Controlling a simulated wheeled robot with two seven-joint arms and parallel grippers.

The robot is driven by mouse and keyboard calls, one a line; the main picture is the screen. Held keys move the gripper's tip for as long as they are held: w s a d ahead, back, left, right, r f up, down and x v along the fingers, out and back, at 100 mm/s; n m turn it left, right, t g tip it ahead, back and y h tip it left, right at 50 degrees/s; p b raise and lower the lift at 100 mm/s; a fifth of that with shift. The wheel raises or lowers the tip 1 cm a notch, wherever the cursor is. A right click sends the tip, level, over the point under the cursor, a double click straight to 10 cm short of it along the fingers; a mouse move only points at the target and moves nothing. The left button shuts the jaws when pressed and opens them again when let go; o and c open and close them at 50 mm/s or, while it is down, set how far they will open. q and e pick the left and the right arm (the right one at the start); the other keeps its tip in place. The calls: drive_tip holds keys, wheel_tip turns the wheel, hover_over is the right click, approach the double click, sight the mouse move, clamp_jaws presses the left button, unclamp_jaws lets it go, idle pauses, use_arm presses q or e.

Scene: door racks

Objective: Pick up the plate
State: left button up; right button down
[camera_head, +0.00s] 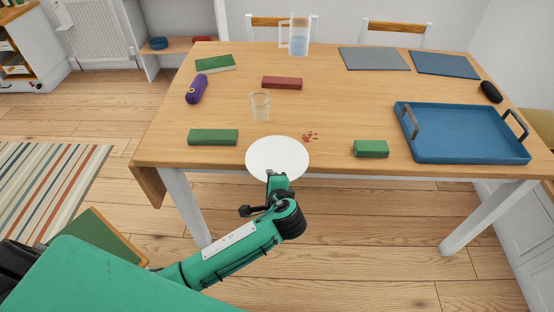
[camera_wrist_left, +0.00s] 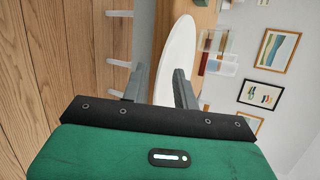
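The white round plate (camera_head: 277,155) lies at the table's front edge, and its near rim sticks out past the edge. My left gripper (camera_head: 277,178) is at this near rim, and the wrist hides its fingers in the head view. In the left wrist view the gripper (camera_wrist_left: 160,85) is open, with its two grey fingers apart. The rim of the plate (camera_wrist_left: 174,55) reaches between the fingers. A gap shows between the plate and the left finger. My right gripper is not in view.
A blue tray (camera_head: 463,145) sits at the right.

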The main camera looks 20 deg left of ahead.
use_arm(q)
clamp_jaws()
drive_tip(key=shift+r, duration=0.1)
